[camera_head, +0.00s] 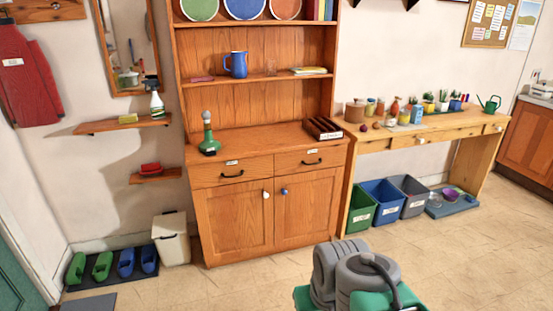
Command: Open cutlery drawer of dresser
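The wooden dresser (262,135) stands against the wall in the middle of the head view. It has two drawers side by side under its worktop, a left drawer (213,174) and a right drawer (327,158). Both look shut, and each has a dark curved handle and a small white label. The labels are too small to read, so I cannot tell which is the cutlery drawer. Two shut cupboard doors are below, with a white knob (265,194) and a blue knob (284,191). Part of my arm shows at the bottom, well in front of the dresser. My gripper is not visible.
A green bottle-like object (208,135) and a dark slotted box (322,128) stand on the worktop. A white bin (172,239) is left of the dresser. Green, blue and grey crates (383,204) sit under the side table (437,134) at right. The floor before the dresser is clear.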

